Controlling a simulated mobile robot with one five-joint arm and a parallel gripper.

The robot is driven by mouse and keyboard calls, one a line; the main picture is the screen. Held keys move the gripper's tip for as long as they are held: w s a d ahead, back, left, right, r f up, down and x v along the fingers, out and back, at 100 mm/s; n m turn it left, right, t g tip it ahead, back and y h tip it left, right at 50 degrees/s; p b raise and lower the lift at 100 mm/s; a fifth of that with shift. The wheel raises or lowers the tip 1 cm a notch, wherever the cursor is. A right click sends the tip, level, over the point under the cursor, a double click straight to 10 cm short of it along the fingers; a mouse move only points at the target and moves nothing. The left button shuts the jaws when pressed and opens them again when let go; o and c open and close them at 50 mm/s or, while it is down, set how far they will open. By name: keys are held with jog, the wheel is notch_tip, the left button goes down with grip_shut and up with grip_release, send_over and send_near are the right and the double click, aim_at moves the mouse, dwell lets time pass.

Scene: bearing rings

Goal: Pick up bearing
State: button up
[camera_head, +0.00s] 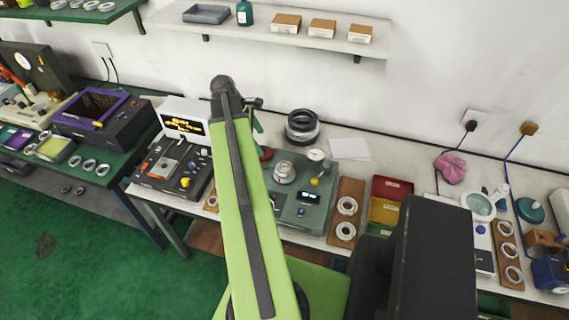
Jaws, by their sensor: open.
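Two silver bearing rings (347,206) lie on a wooden board (345,218) right of the grey-green device on the white bench. Several more bearings (507,250) lie in a column on another board at the far right. A row of bearings (88,165) lies on the left green table, and others (91,5) on the upper left shelf. Another ring (212,202) is partly hidden by my arm. My lime-green arm rises across the middle to a dark joint. My gripper is not clearly visible; the arm hides what lies behind it.
The grey-green device (307,202) and a black-topped tester (172,165) stand on the bench. Dark stacked rings (302,126) are near the wall. Red and yellow bins (390,190) stand right of the board. A shelf (270,35) holds boxes.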

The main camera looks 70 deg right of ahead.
jog(key=s+d, duration=0.1)
jog(key=s, duration=0.1)
jog(key=b, duration=1.1)
send_over(283, 166)
jog(key=w+a, duration=0.2)
jog(key=f, duration=1.1)
jog(key=shift+w+d, duration=0.1)
jog(key=shift+d, duration=0.15)
jog(key=shift+d+f+b, duration=0.1)
jog(key=shift+f+b, duration=0.1)
jog(key=shift+b, duration=0.2)
jog(key=shift+s+r, duration=0.15)
jog(key=shift+s, duration=0.05)
jog(key=b+x, duration=0.4)
jog(key=x, duration=0.1)
jog(key=shift+d+b, duration=0.15)
jog(key=shift+b, duration=0.2)
jog(key=c, duration=1.9)
jog(key=shift+o, duration=0.2)
jog(key=shift+w+r+p, duration=0.1)
jog(key=shift+p, duration=0.25)
jog(key=shift+c, duration=0.2)
